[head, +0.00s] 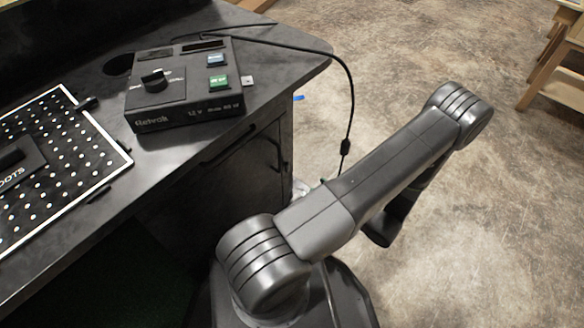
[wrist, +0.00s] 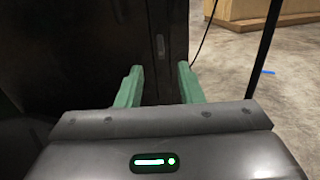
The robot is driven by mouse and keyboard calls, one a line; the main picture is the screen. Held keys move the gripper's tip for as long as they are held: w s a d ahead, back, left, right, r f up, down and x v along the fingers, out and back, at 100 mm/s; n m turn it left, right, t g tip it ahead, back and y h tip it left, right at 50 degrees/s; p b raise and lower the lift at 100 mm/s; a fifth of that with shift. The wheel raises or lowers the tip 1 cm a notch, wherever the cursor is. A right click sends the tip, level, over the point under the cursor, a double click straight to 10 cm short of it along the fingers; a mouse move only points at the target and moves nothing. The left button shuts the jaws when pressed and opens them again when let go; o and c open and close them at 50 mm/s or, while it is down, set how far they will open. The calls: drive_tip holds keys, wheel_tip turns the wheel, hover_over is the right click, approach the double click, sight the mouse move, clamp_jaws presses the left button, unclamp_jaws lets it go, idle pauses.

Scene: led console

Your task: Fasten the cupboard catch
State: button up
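The dark cupboard (head: 225,185) stands under the black counter in the head view. A slim dark bar runs along the top of its front. A small dark hooked piece (head: 279,152), possibly the catch, shows near its right edge; its position cannot be made out clearly. In the wrist view the cupboard front (wrist: 85,50) fills the upper left, and a small grey upright plate (wrist: 160,47) sits ahead, between the finger lines. My gripper (wrist: 158,78) has two green fingers spread apart with nothing between them. It appears short of the cupboard front. My arm hides the gripper in the head view.
A console box (head: 185,85) with a knob and blue and green buttons sits on the counter (head: 285,55). A perforated panel (head: 60,165) lies left. A black cable (head: 350,110) hangs over the counter's right edge. Open concrete floor (head: 480,220) lies right.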

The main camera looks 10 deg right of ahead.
sight(288, 166)
drive_tip(key=b+x, duration=0.2)
drive_tip(key=x, duration=0.9)
drive_tip(key=shift+w+a, duration=0.2)
drive_tip(key=shift+a, duration=0.05)
clamp_jaws()
